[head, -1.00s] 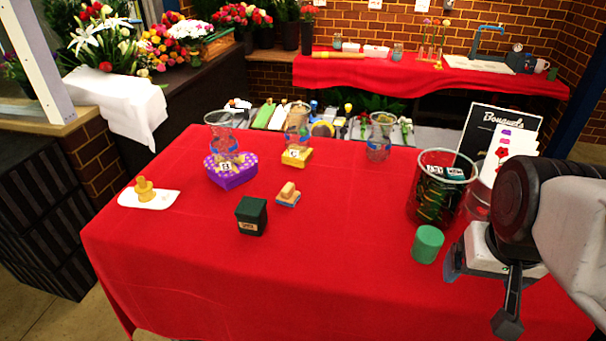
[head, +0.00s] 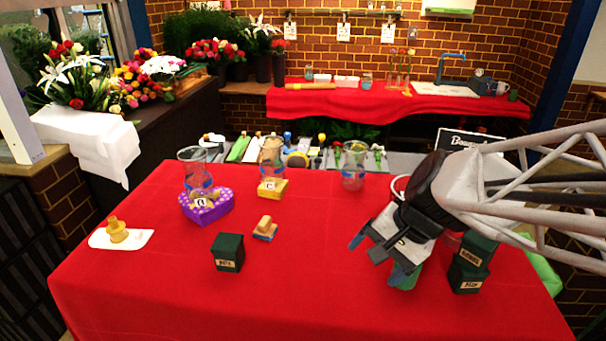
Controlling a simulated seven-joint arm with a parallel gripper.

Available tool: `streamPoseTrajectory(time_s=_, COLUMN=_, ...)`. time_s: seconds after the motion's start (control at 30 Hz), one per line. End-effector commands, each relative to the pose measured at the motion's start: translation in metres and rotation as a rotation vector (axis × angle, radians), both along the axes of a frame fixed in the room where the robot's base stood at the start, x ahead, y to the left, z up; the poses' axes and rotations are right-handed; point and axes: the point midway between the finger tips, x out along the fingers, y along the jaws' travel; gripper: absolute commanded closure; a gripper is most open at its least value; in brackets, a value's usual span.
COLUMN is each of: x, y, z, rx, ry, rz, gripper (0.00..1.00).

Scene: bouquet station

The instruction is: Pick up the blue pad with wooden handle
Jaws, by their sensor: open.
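The small stamp-like block with a wooden handle (head: 265,222) and a blue pad (head: 264,237) at its base stands upright on the red table, near the middle. My gripper (head: 379,259) is open, to the right of the block and well apart from it, pointing down over the table. No object shows held between its fingers. A green object (head: 411,280) shows partly behind the fingers; whether they touch it cannot be told.
A dark green box (head: 228,252) stands just left of and nearer than the block. A yellow box (head: 271,188) and a purple heart-shaped box (head: 207,208) stand behind, with glass vases. Stacked dark green boxes (head: 468,278) stand right of my gripper. Red cloth between gripper and block is clear.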

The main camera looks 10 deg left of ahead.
Motion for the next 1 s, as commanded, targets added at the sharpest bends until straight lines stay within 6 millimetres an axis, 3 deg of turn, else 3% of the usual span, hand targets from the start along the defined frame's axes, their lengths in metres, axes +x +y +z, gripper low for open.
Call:
streamPoseTrajectory(time_s=0.5, x=0.102, y=0.11, z=-0.039, rx=0.426, ry=0.378, rz=-0.43, gripper=0.15)
streamPoseTrajectory(time_s=0.8, x=0.163, y=0.165, z=-0.074, rx=0.632, ry=0.618, rz=-0.698, gripper=0.15)
streamPoseTrajectory(time_s=1.0, x=0.194, y=0.19, z=-0.098, rx=0.732, ry=0.745, rz=-0.845, gripper=0.15)
